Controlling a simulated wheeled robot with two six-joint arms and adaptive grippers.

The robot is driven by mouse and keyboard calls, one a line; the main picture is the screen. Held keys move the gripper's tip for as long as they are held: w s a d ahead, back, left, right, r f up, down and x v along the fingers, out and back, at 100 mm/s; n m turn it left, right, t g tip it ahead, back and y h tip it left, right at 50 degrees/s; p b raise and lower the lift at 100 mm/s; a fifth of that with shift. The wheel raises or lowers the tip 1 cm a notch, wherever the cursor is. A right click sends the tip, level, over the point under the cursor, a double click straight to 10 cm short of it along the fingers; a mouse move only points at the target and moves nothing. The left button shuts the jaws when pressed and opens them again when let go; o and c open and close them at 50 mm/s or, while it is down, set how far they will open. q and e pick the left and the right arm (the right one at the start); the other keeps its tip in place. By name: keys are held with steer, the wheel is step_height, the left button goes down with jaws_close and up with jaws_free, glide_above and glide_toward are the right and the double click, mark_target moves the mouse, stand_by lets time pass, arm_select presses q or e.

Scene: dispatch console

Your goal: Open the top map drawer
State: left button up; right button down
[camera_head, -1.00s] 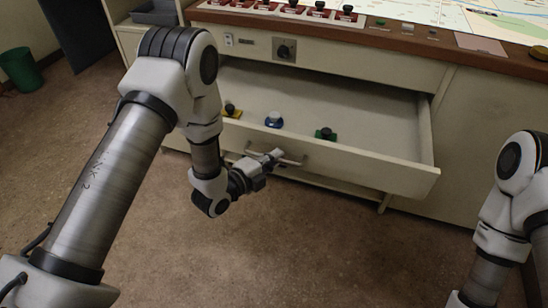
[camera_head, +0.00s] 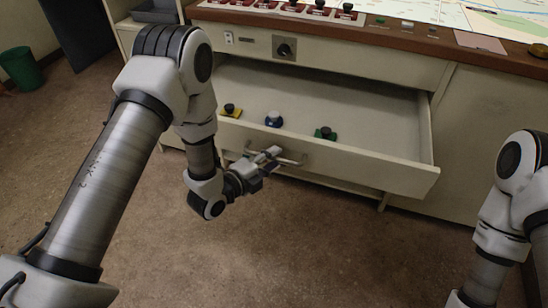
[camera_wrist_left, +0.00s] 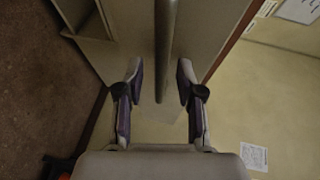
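The top map drawer (camera_head: 375,168) is pulled far out of the cream console in the head view. Its bar handle (camera_head: 293,162) is on the drawer front. My left gripper (camera_head: 274,152) is at the handle, with its fingers apart. In the left wrist view the handle (camera_wrist_left: 166,50) shows as a long bar between the two separated fingers (camera_wrist_left: 160,75), with a gap on each side. My right arm shows at the right edge of the head view, but its gripper is out of frame.
Yellow (camera_head: 231,111), blue (camera_head: 273,120) and green (camera_head: 325,134) pieces with dark knobs sit inside the drawer. The console top (camera_head: 400,40) carries a map and red-based stamps. A green bin (camera_head: 20,68) stands far left. The floor before the drawer is clear.

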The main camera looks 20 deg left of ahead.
arm_select(q)
steer(key=v, duration=1.1)
steer(key=s+d+f+n+g+y, duration=0.25)
steer(key=s+f+n+g, duration=0.4)
steer(key=f, duration=0.85)
steer(key=s+a+f+n+g+y, duration=0.2)
steer(key=s+a+f+n+g, duration=0.15)
steer(key=s+n, duration=0.45)
steer(key=s+a+f+n+g+y, duration=0.2)
steer(key=s+n+g, duration=0.3)
steer(key=s+n, duration=0.3)
step_height(320, 180, up, 20)
steer(key=p, duration=2)
steer(key=shift+w+a+t, duration=0.2)
steer(key=shift+w+t, duration=0.05)
steer(key=shift+t, duration=0.05)
